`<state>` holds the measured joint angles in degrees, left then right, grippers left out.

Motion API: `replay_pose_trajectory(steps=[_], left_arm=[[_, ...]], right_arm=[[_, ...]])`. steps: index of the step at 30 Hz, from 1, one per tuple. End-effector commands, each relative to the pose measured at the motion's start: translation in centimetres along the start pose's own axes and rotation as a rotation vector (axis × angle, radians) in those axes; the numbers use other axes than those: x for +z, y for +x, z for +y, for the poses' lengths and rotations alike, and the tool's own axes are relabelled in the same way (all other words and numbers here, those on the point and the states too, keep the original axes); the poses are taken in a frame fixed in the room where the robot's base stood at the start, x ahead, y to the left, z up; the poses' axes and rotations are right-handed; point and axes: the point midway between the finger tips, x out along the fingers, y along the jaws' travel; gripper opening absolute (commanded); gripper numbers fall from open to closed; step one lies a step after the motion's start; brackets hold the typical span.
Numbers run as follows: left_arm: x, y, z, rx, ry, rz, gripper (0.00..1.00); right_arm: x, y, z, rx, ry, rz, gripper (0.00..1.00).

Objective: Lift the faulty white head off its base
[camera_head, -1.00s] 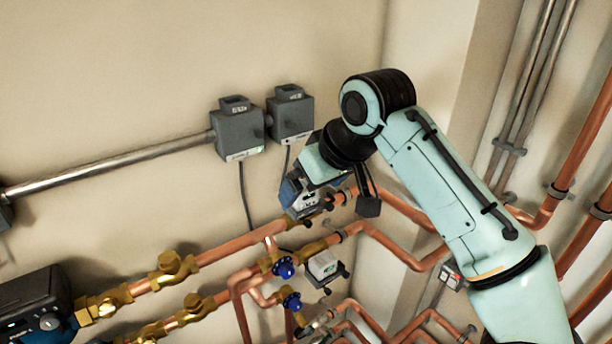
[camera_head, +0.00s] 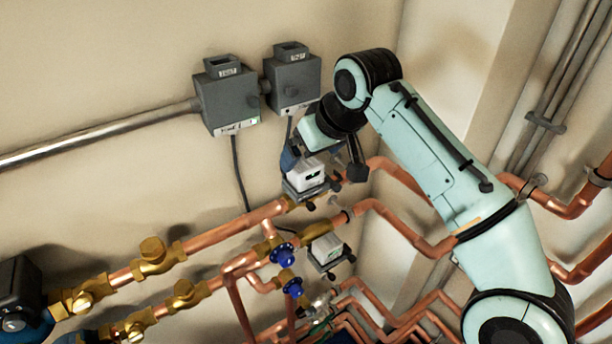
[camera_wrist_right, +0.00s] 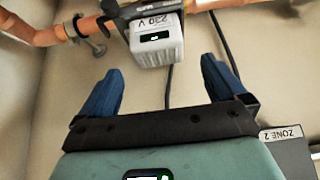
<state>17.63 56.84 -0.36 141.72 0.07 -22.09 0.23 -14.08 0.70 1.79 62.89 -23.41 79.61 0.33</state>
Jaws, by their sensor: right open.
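A white head (camera_head: 305,173) marked 230 V, with a dark window, sits on its dark base (camera_head: 306,192) on the upper copper pipe. A second white head (camera_head: 325,247) sits on the lower pipe. I cannot tell from a label which is faulty. My left gripper is not in view.
Two grey wall boxes (camera_head: 229,97) (camera_head: 293,79) hang above, with cables running down. Blue valve handles (camera_head: 284,255) and brass fittings (camera_head: 154,258) crowd the pipes to the left and below. A ZONE 2 box (camera_wrist_right: 286,145) is close to the gripper.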

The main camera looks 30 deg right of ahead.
Motion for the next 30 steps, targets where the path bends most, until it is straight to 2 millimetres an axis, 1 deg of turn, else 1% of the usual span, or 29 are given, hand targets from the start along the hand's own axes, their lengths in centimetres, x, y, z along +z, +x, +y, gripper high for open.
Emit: replay_pose_trajectory(steps=[5, 9, 12, 16, 22, 23, 24, 26, 27, 28, 29, 30], left_arm=[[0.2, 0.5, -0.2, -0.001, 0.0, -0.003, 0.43], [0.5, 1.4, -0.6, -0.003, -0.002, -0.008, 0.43], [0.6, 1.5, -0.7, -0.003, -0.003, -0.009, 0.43], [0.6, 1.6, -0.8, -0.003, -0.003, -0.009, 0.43], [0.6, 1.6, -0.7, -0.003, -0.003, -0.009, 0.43], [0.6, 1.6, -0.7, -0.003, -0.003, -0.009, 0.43], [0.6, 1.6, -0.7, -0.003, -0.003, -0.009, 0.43], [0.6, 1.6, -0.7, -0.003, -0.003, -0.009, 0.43], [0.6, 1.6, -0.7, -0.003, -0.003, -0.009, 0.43], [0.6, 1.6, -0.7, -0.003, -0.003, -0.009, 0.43], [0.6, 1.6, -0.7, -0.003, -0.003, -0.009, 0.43], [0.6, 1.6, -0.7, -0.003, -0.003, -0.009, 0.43]], right_arm=[[0.3, 1.4, 0.0, 0.0, 0.0, -0.001, 0.98], [0.9, 3.6, 0.1, -0.001, 0.0, -0.003, 0.98], [0.8, 4.9, 0.0, -0.001, -0.001, -0.002, 0.98], [0.7, 5.5, 0.1, -0.001, 0.0, 0.001, 0.98], [0.7, 5.5, 0.1, -0.001, 0.0, 0.002, 0.98], [0.7, 5.5, 0.1, -0.001, 0.0, 0.002, 0.91], [0.7, 5.5, 0.1, -0.001, 0.0, 0.002, 0.78], [0.7, 5.5, 0.1, -0.001, 0.0, 0.002, 0.59], [0.7, 5.5, 0.1, -0.001, 0.0, 0.002, 0.46], [0.7, 5.5, 0.1, -0.001, 0.0, 0.002, 0.36], [0.7, 5.5, 0.1, -0.001, 0.001, 0.002, 0.29], [0.6, 5.4, 0.1, -0.001, 0.001, 0.004, 0.29]])
